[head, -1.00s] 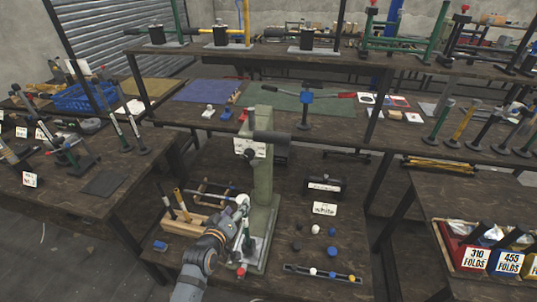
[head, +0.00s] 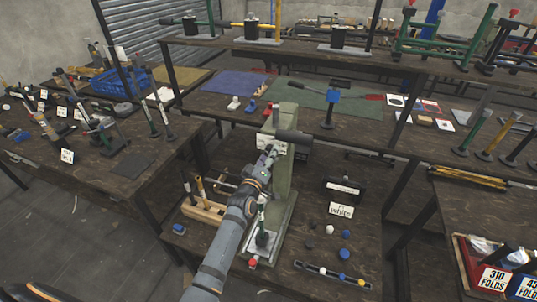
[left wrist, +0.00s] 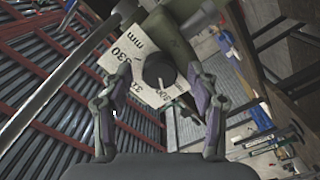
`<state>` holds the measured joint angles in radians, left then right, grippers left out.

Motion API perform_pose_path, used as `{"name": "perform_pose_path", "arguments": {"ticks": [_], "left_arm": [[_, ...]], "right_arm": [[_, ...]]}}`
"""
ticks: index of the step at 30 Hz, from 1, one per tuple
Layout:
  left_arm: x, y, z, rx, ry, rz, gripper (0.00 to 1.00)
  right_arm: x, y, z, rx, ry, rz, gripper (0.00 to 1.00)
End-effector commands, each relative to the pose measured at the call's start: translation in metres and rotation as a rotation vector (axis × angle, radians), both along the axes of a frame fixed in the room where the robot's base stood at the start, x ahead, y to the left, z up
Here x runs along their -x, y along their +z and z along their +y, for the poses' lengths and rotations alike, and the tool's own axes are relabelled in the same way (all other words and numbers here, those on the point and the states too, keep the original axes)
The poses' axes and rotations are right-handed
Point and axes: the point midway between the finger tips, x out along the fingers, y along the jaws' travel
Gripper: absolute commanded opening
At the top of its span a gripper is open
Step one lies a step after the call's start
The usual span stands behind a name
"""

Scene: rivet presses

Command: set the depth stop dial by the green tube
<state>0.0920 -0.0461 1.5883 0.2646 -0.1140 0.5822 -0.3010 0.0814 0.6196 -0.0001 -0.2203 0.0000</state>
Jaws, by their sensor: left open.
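The grey-green press (head: 287,165) stands on the middle bench. Its dial, a dark round knob (left wrist: 160,69), sits on a pale scale plate (left wrist: 117,62) marked in mm with numbers such as 30. The plate also shows in the head view (head: 266,141), where my gripper covers the dial. My left gripper (head: 271,153) is open in front of the dial. In the left wrist view its fingers stand on both sides of the knob, with gaps visible. A slim green upright piece (head: 262,214) stands at the press base; I cannot tell whether it is the green tube.
A wooden block with upright tools (head: 203,210) is left of the press. A white sign (head: 341,210), several small knobs and a dark strip with coloured pieces (head: 332,274) lie to the right. A shelf with other presses crosses behind.

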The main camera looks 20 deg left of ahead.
Motion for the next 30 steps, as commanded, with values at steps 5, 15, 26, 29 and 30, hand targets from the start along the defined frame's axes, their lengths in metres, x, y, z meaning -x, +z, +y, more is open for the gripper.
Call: {"name": "perform_pose_path", "arguments": {"ticks": [5, 15, 26, 29, 30], "left_arm": [[-0.0059, -0.0002, -0.0001, 0.0, 0.0, 0.0, 0.6], [-0.0055, -0.0003, -0.0001, -0.001, 0.001, 0.001, 0.36], [-0.0054, -0.0007, 0.0, -0.006, 0.0, 0.001, 0.05], [-0.0053, -0.0011, -0.0001, -0.023, 0.0, 0.001, 0.05], [-0.0053, -0.0014, -0.0001, -0.035, 0.0, 0.0, 0.05]], "right_arm": [[-0.0002, 0.0003, -0.0005, 0.001, 0.0, 0.0, 0.67], [-0.0006, 0.0003, -0.0003, 0.0, 0.0, -0.001, 0.67], [-0.001, -0.0001, 0.0001, 0.0, 0.0, -0.002, 0.67], [-0.0011, -0.0014, 0.0007, -0.001, 0.0, -0.002, 0.67], [-0.0012, -0.0021, 0.001, -0.001, -0.001, -0.002, 0.67]]}}
